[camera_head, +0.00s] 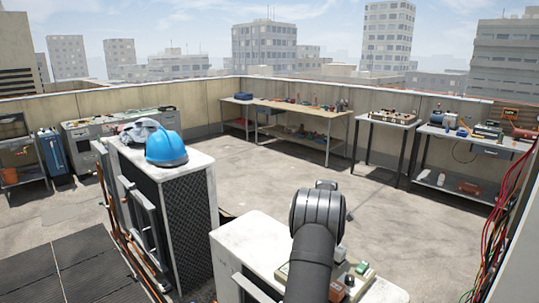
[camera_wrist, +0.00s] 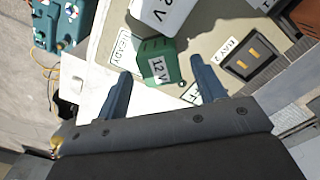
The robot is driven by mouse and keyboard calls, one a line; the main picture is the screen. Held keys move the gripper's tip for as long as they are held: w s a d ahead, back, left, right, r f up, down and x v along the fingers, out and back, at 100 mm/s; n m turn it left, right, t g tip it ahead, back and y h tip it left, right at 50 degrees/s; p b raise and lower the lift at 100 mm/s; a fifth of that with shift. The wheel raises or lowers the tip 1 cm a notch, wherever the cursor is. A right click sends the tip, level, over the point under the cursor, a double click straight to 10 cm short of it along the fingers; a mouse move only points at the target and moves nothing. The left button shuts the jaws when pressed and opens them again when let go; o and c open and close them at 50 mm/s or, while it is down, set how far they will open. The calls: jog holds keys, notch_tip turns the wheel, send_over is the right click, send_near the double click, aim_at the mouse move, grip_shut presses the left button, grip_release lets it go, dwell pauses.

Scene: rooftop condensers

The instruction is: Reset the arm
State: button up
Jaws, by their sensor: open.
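My gripper (camera_wrist: 160,84) is open and empty in the wrist view, its two blue-grey fingers apart. A green block labelled "12 V" (camera_wrist: 168,48) lies just beyond and between the fingertips, on a beige panel (camera_wrist: 108,42) with a "READY" label. I cannot tell how high the fingers are above it. A dark square socket (camera_wrist: 240,60) with two brass contacts, beside a "BAY 2" label, is to its right. In the head view my arm stretches over the near condenser (camera_head: 245,232) and hides much of the panel; the green block (camera_head: 362,267) shows to its right.
A white block (camera_wrist: 160,12) is at the top of the wrist view, with an orange-brown part (camera_wrist: 308,16) at upper right. A blue hard hat (camera_head: 166,148) and grey gloves sit on another condenser (camera_head: 190,162). Workbenches (camera_head: 300,110) line the back wall; cables (camera_head: 500,215) hang at right.

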jog(key=shift+r, duration=0.95)
